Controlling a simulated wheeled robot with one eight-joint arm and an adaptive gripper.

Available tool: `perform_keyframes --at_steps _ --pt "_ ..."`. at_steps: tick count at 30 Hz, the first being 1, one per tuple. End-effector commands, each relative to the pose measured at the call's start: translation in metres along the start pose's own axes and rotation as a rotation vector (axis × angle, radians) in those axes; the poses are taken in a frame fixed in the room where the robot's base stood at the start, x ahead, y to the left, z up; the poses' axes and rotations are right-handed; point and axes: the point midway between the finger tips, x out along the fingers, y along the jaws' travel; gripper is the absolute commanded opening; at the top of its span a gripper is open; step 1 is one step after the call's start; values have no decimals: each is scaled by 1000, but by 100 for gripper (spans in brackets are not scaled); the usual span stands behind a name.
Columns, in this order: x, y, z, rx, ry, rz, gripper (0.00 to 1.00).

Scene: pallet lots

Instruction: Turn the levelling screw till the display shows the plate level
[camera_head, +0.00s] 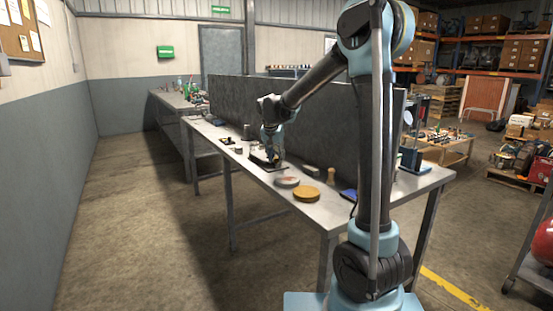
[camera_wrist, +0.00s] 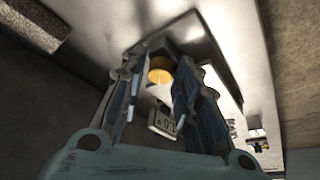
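In the wrist view a yellow, brass-like round knob (camera_wrist: 160,76), which looks like the levelling screw, shows between the fingers of my gripper (camera_wrist: 162,68). The fingers stand apart on either side of it; I cannot tell whether they touch it. A small pale display (camera_wrist: 162,122) shows below the knob, partly covered by the right finger. Its dark characters are too small and tilted to read. In the head view my gripper (camera_head: 272,152) points down over a dark low device (camera_head: 262,160) on the workbench, hiding part of it. The plate cannot be made out clearly.
On the long grey workbench (camera_head: 325,206), a yellow-brown disc (camera_head: 306,194), a grey disc (camera_head: 287,182) and a wooden-looking peg (camera_head: 331,176) stand nearer than the gripper. A dark upright panel (camera_head: 318,120) runs along the bench's back. Small parts lie farther left.

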Motion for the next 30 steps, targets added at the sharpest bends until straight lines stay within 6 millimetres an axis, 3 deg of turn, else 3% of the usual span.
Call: perform_keyframes --at_steps 9,13,14,22,30 --pt "3 1 -1 2 0 1 30" --pt "3 1 -1 2 0 1 2" --pt "3 1 -1 2 0 1 0" --pt "3 2 -1 -30 -1 -12 0" --pt "3 3 -1 -209 -2 -88 0"
